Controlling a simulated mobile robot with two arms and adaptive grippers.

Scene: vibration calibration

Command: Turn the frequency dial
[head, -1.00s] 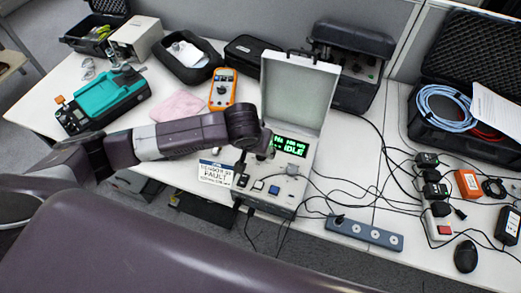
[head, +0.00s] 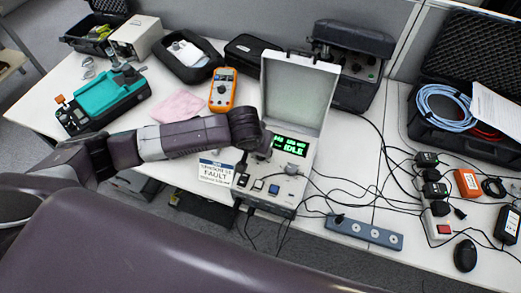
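The calibration unit is an open light grey case (head: 275,189) with its lid (head: 297,92) raised. Its green display (head: 289,145) reads IDLE, with smaller, partly covered figures above. A blue button (head: 274,189) and a black switch (head: 243,180) show on the panel. My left arm reaches in from the left, and its wrist hangs over the panel's upper left part. The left gripper (head: 254,158) points down there, beside the display. Its fingers are mostly hidden by the wrist, and I cannot make out the frequency dial or any contact. My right gripper is not in view.
A white FAULT sign (head: 216,172) stands at the case's left front. An orange multimeter (head: 223,90) and pink cloth (head: 176,106) lie behind my arm. Cables run right to a grey power strip (head: 365,232). A black case (head: 460,131) with blue cable is at right.

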